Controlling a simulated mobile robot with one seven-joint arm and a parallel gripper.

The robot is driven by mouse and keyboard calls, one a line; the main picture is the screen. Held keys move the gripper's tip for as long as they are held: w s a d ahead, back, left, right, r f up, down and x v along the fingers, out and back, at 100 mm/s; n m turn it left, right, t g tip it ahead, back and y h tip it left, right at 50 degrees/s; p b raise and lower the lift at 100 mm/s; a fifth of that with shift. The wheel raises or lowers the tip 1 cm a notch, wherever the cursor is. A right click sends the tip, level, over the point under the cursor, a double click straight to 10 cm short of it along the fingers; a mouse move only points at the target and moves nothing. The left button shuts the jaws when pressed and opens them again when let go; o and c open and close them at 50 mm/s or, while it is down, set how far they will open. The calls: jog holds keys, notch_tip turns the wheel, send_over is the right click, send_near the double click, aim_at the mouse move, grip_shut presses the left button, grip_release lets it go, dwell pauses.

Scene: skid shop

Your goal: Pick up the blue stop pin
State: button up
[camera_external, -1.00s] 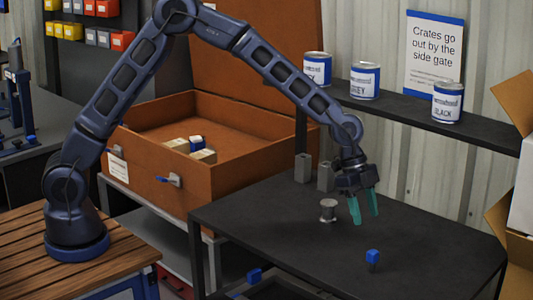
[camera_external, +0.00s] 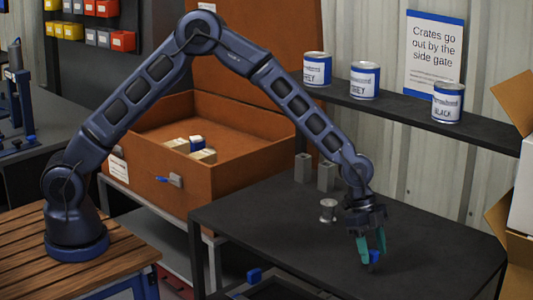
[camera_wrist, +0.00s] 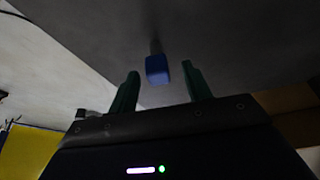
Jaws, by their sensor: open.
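The blue stop pin (camera_external: 375,257) has a blue block-shaped head and stands on the dark table (camera_external: 285,235) near its front right. In the wrist view its blue head (camera_wrist: 157,69) shows with a thin dark shank behind it. My gripper (camera_external: 372,262) has green fingers and is down at the pin in the external view. In the wrist view my gripper (camera_wrist: 160,85) is open, with the blue head between the lines of the two fingertips or just beyond them. I cannot tell whether a finger touches it.
A grey metal spool (camera_external: 327,210) and two grey blocks (camera_external: 302,168) stand on the table behind and left of my gripper. A shelf with paint cans (camera_external: 447,103) runs along the wall. An open brown case (camera_external: 140,177) is to the left. A cardboard box (camera_external: 520,275) is at the right.

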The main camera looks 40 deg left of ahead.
aim_at(373, 251)
jog(key=shift+x, duration=1.55)
jog(key=shift+s+a, duration=0.1)
jog(key=c, duration=1.1)
jog(key=shift+o, duration=0.2)
jog(key=shift+r, duration=0.1)
